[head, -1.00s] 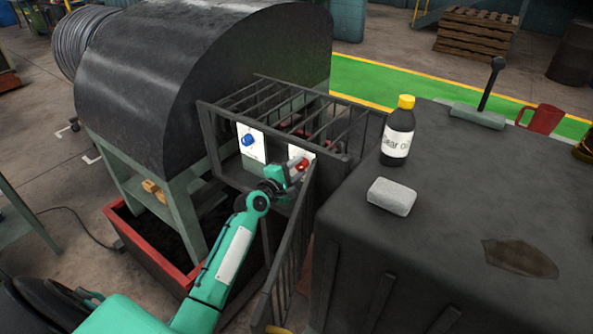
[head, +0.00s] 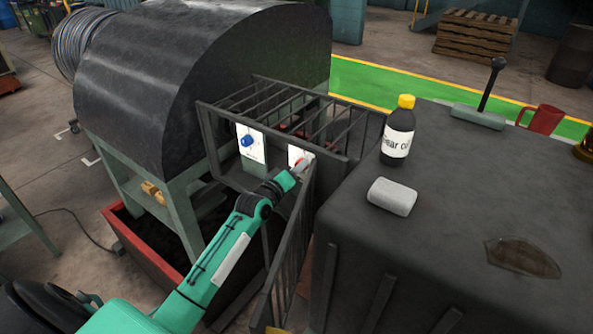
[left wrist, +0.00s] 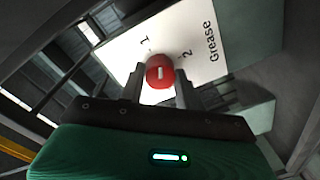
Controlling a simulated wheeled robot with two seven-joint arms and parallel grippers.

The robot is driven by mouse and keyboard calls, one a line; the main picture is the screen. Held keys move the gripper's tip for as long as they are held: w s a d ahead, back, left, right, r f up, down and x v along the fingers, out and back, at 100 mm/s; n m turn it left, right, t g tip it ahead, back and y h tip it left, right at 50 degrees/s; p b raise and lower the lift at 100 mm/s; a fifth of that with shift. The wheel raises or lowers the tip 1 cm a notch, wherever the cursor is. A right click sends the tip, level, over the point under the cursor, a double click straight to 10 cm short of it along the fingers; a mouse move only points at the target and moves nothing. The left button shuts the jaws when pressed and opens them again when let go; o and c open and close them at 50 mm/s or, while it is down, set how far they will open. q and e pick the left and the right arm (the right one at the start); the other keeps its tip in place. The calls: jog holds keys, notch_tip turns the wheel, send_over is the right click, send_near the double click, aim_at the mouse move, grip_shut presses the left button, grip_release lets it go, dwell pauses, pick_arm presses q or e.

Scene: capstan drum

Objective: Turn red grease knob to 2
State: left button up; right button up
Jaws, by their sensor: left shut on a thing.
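The red grease knob (left wrist: 160,66) sits on a white plate (left wrist: 192,35) lettered "Grease", with marks 1 and 2. A short pale bar shows on its face; I cannot tell which number it points to. My left gripper (left wrist: 159,84) is shut on the knob, one finger on each side. In the head view my left gripper (head: 302,168) reaches the right-hand white plate (head: 294,153) inside the guard, and mostly hides the knob. My right gripper is not in view.
A blue knob (head: 247,140) on its own white plate is left of the red one. Dark guard bars (head: 292,245) stand close by my left arm.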

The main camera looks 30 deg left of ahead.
pick_arm(q)
jog(key=m, duration=0.6)
jog(key=m+b, duration=0.1)
jog(key=m, duration=0.5)
jog(key=shift+f+t+y, duration=0.2)
jog(key=shift+t+y, duration=0.1)
jog(key=shift+m, duration=0.3)
jog(key=o, duration=1)
jog(key=shift+s, duration=0.1)
jog(key=s+b, duration=0.1)
jog(key=s, duration=0.3)
jog(key=s+a+b, duration=0.1)
jog(key=s+b, duration=0.1)
jog(key=s, duration=0.3)
jog(key=s+b, duration=0.1)
jog(key=s, duration=0.3)
jog(key=shift+s+a, duration=0.15)
jog(key=shift+s, duration=0.1)
